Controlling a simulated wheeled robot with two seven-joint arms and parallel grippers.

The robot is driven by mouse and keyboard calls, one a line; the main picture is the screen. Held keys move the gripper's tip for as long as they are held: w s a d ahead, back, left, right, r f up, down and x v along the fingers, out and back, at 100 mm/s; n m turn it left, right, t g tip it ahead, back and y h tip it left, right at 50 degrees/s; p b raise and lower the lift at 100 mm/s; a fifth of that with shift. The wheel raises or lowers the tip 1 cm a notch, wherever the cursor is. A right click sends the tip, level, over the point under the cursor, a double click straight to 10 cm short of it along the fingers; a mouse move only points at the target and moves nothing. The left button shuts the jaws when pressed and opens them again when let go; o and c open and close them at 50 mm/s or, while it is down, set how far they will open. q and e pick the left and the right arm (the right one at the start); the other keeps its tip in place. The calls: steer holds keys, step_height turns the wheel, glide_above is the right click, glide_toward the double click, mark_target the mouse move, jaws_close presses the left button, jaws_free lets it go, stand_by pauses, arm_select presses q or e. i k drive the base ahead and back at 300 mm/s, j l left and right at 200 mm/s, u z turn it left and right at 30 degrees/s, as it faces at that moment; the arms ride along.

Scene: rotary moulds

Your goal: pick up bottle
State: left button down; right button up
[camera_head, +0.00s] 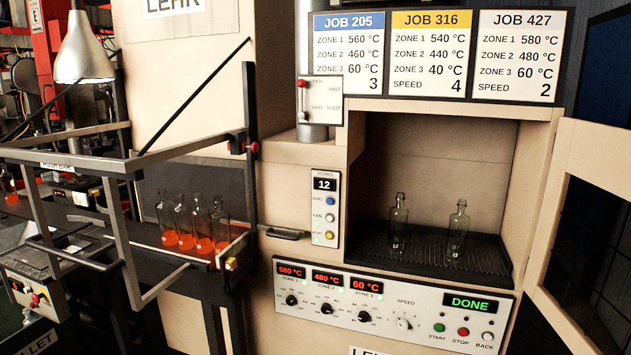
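Two clear glass bottles stand upright in the open chamber on the right, on a dark ribbed floor. One bottle (399,226) is left of the middle, and the other bottle (457,230) is to its right, apart from it. Several more bottles (184,225) with glowing orange bases stand close together on the dark ledge at the left. Neither of my grippers shows in the head view.
The chamber's door (590,230) stands open at the right. Below the chamber, a control panel (390,305) has knobs, buttons and a green DONE display. A grey metal frame (130,165) stands around the left ledge. Job signs (430,55) hang above. A lamp (84,50) is at upper left.

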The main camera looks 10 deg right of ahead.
mark_target(398, 215)
steer(key=i+l+z, duration=0.15)
steer(key=i+l, duration=0.25)
steer(key=i+l+z, duration=0.2)
steer(key=i+l, duration=0.15)
steer(key=i, duration=0.25)
steer(key=i+l+z, duration=0.15)
steer(key=i+l, duration=0.15)
steer(key=i, duration=0.25)
